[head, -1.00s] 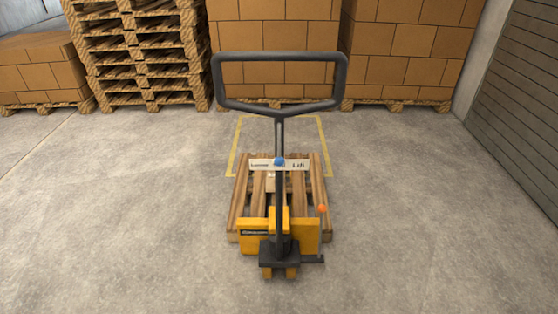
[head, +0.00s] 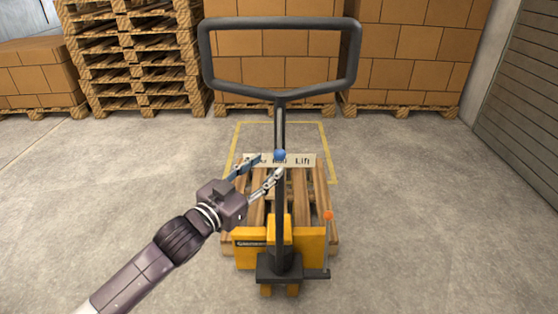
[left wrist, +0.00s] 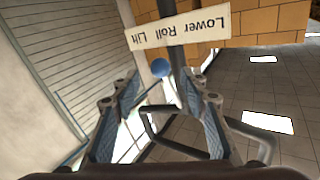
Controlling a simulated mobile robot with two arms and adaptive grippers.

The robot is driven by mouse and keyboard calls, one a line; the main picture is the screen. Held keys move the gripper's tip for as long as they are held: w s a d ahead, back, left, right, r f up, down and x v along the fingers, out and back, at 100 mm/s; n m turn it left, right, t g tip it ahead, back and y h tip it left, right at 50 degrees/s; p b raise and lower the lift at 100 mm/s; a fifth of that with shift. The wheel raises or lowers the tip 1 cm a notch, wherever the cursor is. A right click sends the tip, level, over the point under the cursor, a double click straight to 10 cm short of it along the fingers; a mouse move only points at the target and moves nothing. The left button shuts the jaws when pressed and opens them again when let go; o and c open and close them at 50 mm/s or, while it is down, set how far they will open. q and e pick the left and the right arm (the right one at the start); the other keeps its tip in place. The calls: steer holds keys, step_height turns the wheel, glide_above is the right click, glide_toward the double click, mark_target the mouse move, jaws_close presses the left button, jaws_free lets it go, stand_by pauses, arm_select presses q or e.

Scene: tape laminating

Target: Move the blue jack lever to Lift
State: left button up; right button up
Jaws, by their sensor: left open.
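The jack lever's blue knob (head: 279,154) sits in front of the label strip's middle, at the word Roll, with Lift to its right. The label strip (head: 305,161) is partly hidden by the handle post and my gripper. In the left wrist view the blue knob (left wrist: 160,67) on its thin rod shows between my finger lines, and the strip (left wrist: 180,28) reads Lower, Roll, Lift upside down. My left gripper (head: 267,168) is open, its fingers reaching toward the knob from the lower left; contact cannot be told. My right gripper is in neither view.
The pallet jack's dark handle loop (head: 280,57) rises above the knob. Its yellow body (head: 300,240) and an orange-tipped lever (head: 328,215) are below. A wooden pallet (head: 320,195) lies behind. Boxes (head: 420,50) line the back; floor on both sides is clear.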

mark_target(276, 159)
arm_select(q)
steer(key=x, duration=0.7)
steer(key=shift+a, duration=0.1)
steer(key=shift+c, duration=0.6)
jaws_close()
